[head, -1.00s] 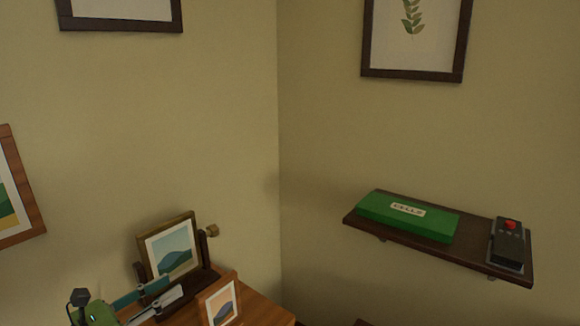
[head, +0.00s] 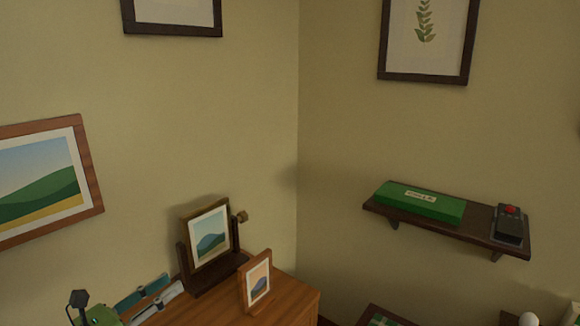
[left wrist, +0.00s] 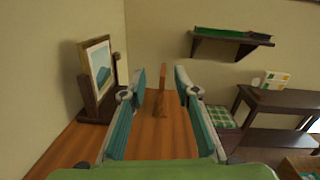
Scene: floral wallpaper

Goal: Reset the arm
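My left gripper (head: 165,283) is at the lower left of the head view, above the wooden dresser top (head: 290,300). Its two fingers are apart and hold nothing. The left wrist view shows the open fingers (left wrist: 161,75) with a gap between them. My right gripper is in neither view.
A framed picture on a dark stand (head: 210,245) and a small framed picture (head: 258,283) stand on the dresser near the fingers. A wall shelf (head: 470,231) at right holds a green box (head: 420,205) and a dark device with a red button (head: 509,225).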

